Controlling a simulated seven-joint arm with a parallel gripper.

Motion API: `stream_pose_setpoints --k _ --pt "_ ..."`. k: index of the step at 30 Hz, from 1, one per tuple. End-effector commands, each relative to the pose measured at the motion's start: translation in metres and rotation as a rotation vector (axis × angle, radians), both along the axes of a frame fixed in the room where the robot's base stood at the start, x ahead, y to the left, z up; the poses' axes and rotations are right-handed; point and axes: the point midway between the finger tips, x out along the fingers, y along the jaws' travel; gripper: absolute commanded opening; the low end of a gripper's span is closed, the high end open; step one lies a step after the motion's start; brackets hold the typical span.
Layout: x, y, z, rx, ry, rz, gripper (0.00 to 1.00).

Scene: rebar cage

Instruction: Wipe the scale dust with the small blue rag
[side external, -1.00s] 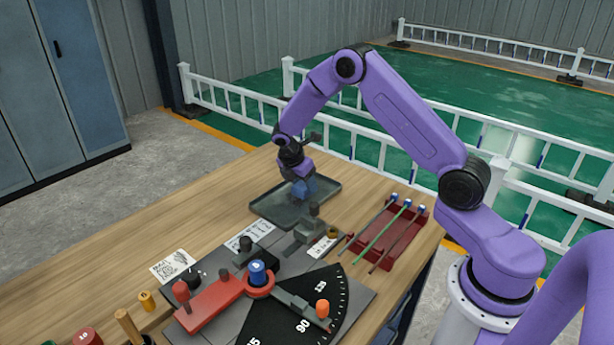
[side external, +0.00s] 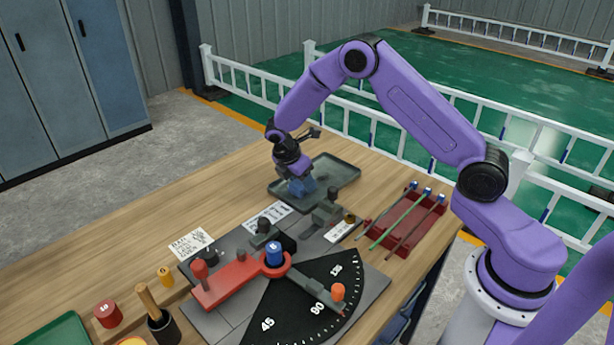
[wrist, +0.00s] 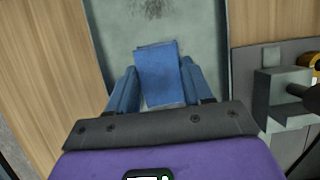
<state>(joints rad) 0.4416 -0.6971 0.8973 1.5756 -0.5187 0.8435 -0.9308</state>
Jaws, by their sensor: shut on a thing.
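The small blue rag (wrist: 160,75) is folded and held between the blue fingers of my gripper (wrist: 162,86). My gripper (side external: 299,188) is low over the near-left part of the shallow grey-green tray (side external: 338,172). In the wrist view the tray (wrist: 120,40) lies under the rag. I cannot tell whether the rag touches the tray floor. A patch of dark specks, which looks like the scale dust (wrist: 150,8), shows on the tray at the top edge of the wrist view. The floor under the rag and fingers is hidden.
A bending plate with a red lever (side external: 235,280) and a black angle dial (side external: 310,295) stands in front of the tray. A red rack (side external: 405,222) holds rods at the right. A paper note (side external: 192,243) lies left. Bare wood (side external: 200,200) is clear left of the tray.

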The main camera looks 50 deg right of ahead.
Motion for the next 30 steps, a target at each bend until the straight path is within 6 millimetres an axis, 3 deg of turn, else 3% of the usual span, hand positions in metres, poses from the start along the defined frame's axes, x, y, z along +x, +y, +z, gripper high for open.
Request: stream_pose_setpoints --k 3,30 --pt "0.0 0.008 -0.001 0.0 0.001 0.002 0.22" --pt "-0.001 -0.071 0.0 0.0 0.001 -0.002 0.22"
